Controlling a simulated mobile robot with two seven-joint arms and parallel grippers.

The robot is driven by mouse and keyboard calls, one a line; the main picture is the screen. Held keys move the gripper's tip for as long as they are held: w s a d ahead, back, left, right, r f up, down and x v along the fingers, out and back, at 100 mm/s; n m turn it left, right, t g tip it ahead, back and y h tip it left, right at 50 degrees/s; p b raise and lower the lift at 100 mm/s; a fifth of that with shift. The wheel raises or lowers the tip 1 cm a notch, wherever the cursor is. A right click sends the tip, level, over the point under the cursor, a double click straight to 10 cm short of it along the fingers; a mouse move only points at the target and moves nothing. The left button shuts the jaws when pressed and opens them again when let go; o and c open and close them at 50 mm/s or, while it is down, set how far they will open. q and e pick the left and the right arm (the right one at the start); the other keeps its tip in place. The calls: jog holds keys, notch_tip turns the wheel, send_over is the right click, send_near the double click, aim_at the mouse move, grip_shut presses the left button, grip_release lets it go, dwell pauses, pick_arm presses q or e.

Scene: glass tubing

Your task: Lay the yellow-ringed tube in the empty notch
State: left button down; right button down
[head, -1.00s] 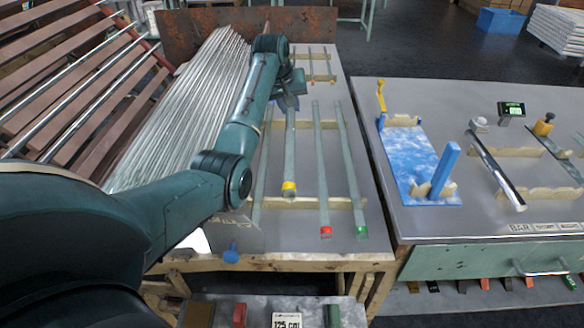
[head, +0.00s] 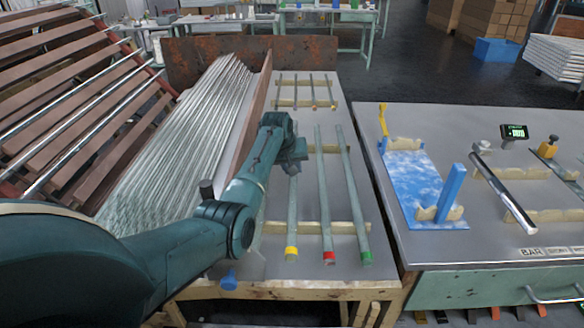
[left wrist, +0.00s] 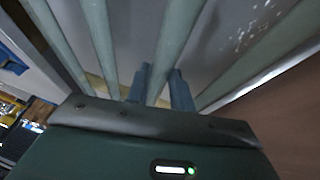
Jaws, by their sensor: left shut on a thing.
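The yellow-ringed tube (head: 291,225) is a long pale glass tube with its yellow ring (head: 291,253) at the near end. My left gripper (head: 291,165) is shut on it well behind the ring. In the left wrist view the tube (left wrist: 172,45) runs between the two blue-grey fingers (left wrist: 160,88). The notched wooden rack (head: 335,228) crosses beneath the tubes. The red-ringed tube (head: 324,200) and green-ringed tube (head: 353,200) lie to the right. I cannot tell whether the held tube touches the rack, and its notch is unclear. My right gripper is not in view.
A stack of glass tubes (head: 185,130) fills the table's left side. A far rack (head: 305,104) holds thin rods. A second table at right carries a blue marbled pad (head: 415,185), a blue post (head: 451,193) and a chrome bar (head: 503,190).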

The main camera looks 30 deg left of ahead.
pick_arm(q)
jog(key=shift+r, duration=0.1)
jog(key=shift+f, duration=0.65)
jog(key=c, duration=1.2)
grip_release()
jog(key=shift+r, duration=0.15)
